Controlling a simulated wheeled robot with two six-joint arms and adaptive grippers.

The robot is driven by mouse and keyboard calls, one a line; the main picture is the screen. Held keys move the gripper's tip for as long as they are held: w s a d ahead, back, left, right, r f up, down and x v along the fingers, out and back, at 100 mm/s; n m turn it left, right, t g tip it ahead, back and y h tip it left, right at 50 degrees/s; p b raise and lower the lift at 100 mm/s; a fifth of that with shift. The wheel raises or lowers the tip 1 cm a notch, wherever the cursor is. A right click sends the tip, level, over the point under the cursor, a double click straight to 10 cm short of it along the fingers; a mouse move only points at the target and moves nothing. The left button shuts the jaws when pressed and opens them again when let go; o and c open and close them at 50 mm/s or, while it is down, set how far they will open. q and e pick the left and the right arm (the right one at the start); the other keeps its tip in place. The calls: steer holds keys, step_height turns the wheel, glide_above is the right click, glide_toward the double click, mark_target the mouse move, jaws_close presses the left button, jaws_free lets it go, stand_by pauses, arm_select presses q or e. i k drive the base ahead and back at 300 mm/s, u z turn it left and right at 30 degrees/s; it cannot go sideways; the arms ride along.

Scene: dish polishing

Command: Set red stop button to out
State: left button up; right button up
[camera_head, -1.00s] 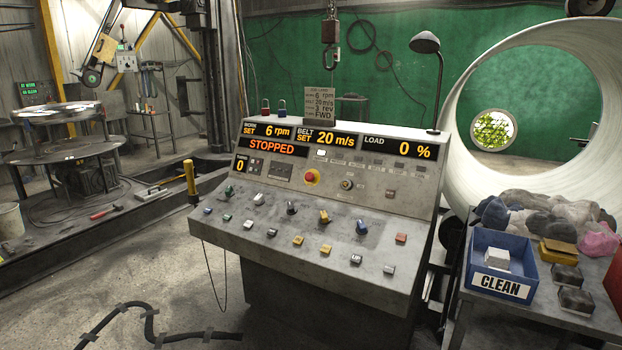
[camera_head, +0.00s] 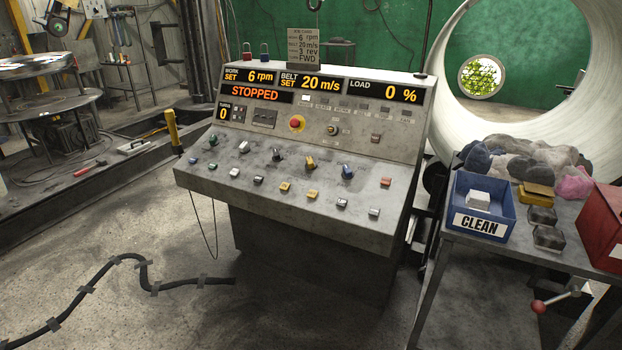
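Other displays read 6 rpm, 20 m/s and load 0 %. Neither of my grippers is in view.
A side table on the right holds a blue CLEAN bin (camera_head: 482,209), dark blocks, rags (camera_head: 520,158) and a red box (camera_head: 603,226). A taped black cable (camera_head: 110,264) lies on the floor in front. A yellow post (camera_head: 172,127) stands left of the console.

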mark_target(294, 122)
steer(key=u, duration=0.2)
steer(key=i, duration=0.25)
steer(key=u, duration=1.05)
steer(key=i, duration=1.7)
steer(key=z, duration=0.6)
